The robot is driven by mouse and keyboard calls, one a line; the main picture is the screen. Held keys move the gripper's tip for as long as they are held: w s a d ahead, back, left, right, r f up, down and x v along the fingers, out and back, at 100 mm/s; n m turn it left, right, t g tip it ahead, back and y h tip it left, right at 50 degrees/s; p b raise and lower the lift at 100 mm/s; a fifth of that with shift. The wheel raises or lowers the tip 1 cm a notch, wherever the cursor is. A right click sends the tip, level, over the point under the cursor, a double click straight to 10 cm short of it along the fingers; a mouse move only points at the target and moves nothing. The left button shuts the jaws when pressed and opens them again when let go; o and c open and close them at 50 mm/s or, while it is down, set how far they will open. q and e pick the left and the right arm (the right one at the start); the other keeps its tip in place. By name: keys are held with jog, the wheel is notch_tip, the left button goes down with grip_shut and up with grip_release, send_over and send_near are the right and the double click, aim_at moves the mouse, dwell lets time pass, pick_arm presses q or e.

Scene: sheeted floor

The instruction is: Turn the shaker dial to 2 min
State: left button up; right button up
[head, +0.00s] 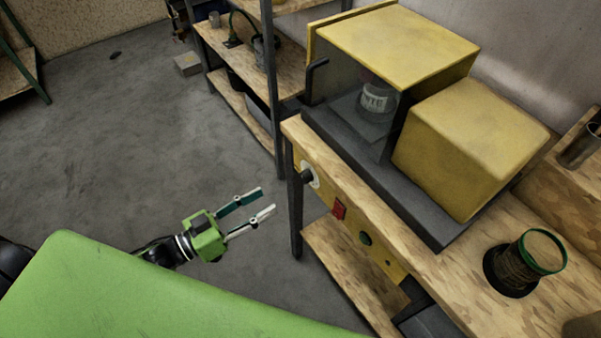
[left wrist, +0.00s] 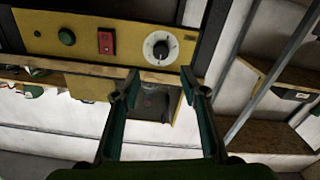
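The shaker (head: 400,45) is a yellow-topped machine on a dark base on the wooden bench, with a labelled jar (head: 374,100) inside. Its dial (head: 308,175) is on the yellow front panel, near the left end in the head view. In the left wrist view the dial (left wrist: 158,47) is a black knob on a white round plate; its marks are too small to read. My left gripper (head: 266,201) is open and empty, in front of the panel and apart from the dial. In the left wrist view its fingertips (left wrist: 159,88) are spread below the dial. My right gripper is not in view.
A red switch (head: 339,209) and a green button (head: 365,238) sit beside the dial on the panel. A shelf rack (head: 274,90) stands behind. The floor (head: 130,140) left of the bench is mostly clear.

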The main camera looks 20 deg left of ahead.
aim_at(302, 179)
pick_arm(q)
jog(key=p+x, duration=0.1)
jog(key=x, duration=0.9)
jog(key=shift+w+d, duration=0.2)
jog(key=shift+w, duration=0.15)
jog(key=shift+w+d, duration=0.3)
jog(key=shift+w, duration=0.1)
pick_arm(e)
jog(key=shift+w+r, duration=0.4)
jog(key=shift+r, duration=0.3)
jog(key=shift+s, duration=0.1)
pick_arm(q)
jog(key=c, duration=1.1)
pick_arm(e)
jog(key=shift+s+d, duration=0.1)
